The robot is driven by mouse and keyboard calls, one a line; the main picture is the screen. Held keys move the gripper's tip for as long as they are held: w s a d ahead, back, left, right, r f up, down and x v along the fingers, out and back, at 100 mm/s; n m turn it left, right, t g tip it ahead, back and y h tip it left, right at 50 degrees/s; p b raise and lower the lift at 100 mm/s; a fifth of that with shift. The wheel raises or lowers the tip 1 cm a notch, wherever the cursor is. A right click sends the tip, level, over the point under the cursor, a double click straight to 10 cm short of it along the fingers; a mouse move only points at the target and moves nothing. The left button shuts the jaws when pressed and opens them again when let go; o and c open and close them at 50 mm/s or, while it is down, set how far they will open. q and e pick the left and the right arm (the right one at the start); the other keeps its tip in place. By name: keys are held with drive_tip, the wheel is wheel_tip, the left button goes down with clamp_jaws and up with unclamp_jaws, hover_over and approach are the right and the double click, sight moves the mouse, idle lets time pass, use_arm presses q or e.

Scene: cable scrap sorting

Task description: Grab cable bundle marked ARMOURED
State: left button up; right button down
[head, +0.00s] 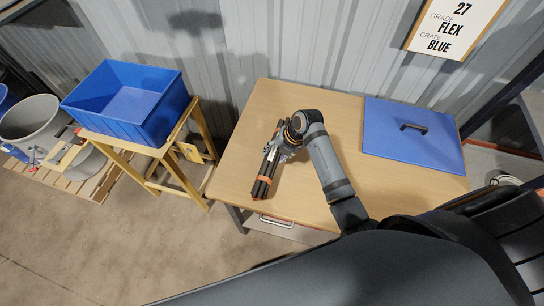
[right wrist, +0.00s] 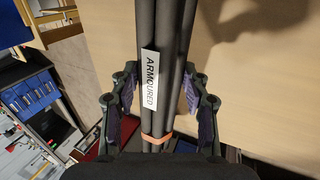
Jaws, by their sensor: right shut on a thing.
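The cable bundle marked ARMOURED (right wrist: 172,50) is a set of dark, straight, thick cables with a white label and an orange band, seen in the right wrist view. In the head view the bundle (head: 262,186) is at the left part of the wooden table, its near end pointing toward the table's front edge. My right gripper (head: 277,150) is over the bundle and shut on it; in the right wrist view its fingers (right wrist: 160,112) stand on both sides of the cables. I cannot tell whether the bundle touches the tabletop. My left gripper is not in view.
The wooden table (head: 242,140) has a blue lid with a black handle (head: 410,133) at its right. A blue crate (head: 118,128) stands on a yellow stand at the left, beside a grey bin (head: 28,120) on a pallet. A sign (head: 452,28) reads 27, FLEX, BLUE.

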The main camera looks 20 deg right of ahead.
sight(276, 157)
drive_tip(key=s+r, duration=0.1)
drive_tip(key=s+d+r, duration=0.1)
drive_tip(key=r, duration=0.1)
drive_tip(key=shift+s+d+r+b, duration=0.15)
drive_tip(key=shift+r+b, duration=0.15)
drive_tip(key=shift+b, duration=0.05)
drive_tip(key=s+d+r+b, duration=0.1)
drive_tip(key=s+d+r, duration=0.3)
drive_tip(key=s, duration=0.5)
drive_tip(key=shift+r, duration=0.5)
